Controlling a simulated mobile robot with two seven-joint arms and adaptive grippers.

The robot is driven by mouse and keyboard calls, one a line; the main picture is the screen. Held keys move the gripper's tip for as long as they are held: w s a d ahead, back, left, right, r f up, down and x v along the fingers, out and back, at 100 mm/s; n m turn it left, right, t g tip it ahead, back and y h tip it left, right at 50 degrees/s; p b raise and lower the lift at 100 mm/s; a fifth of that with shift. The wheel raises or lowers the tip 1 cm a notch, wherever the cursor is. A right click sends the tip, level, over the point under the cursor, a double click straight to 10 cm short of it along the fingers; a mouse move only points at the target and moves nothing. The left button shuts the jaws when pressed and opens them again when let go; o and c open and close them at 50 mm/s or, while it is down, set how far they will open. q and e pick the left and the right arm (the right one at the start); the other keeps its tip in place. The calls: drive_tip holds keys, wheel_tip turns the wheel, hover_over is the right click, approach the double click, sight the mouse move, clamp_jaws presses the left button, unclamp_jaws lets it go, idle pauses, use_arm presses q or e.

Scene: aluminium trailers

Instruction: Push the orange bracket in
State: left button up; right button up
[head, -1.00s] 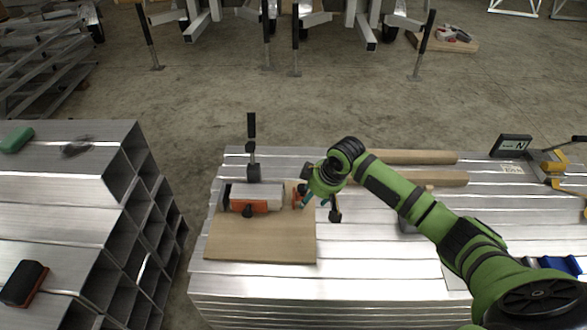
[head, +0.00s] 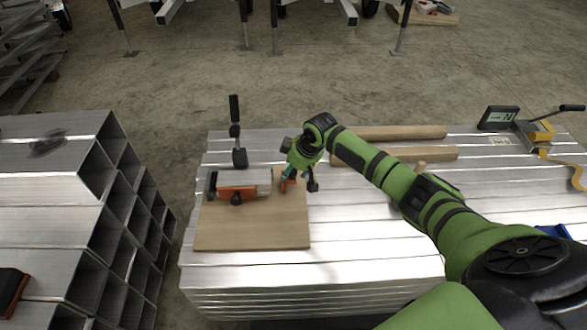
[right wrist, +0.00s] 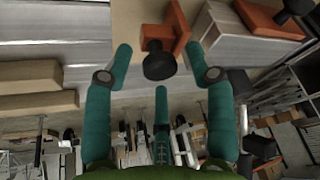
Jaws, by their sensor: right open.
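The orange bracket (head: 291,180) with a black knob stands at the right side of a wooden board, just right of a silver tube piece (head: 262,178). Contact cannot be told. A second orange bracket (head: 250,191) with a black knob lies along the tube's front. My left gripper is not in view.
The wooden board (head: 250,232) lies on stacked aluminium profiles (head: 350,240). A black-handled clamp (head: 236,130) stands behind the tube. Wooden bars (head: 390,133) lie to the right. A stack of square tubes (head: 60,185) stands left, across a gap.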

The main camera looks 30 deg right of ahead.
clamp_jaws()
drive_tip(key=a, duration=0.1)
drive_tip(key=w+a, duration=0.1)
drive_tip(key=a, duration=0.1)
drive_tip(key=w+a, duration=0.1)
drive_tip(key=shift+w+a, duration=0.15)
drive_tip(key=shift+a, duration=0.2)
drive_tip(key=shift+r, duration=0.1)
unclamp_jaws()
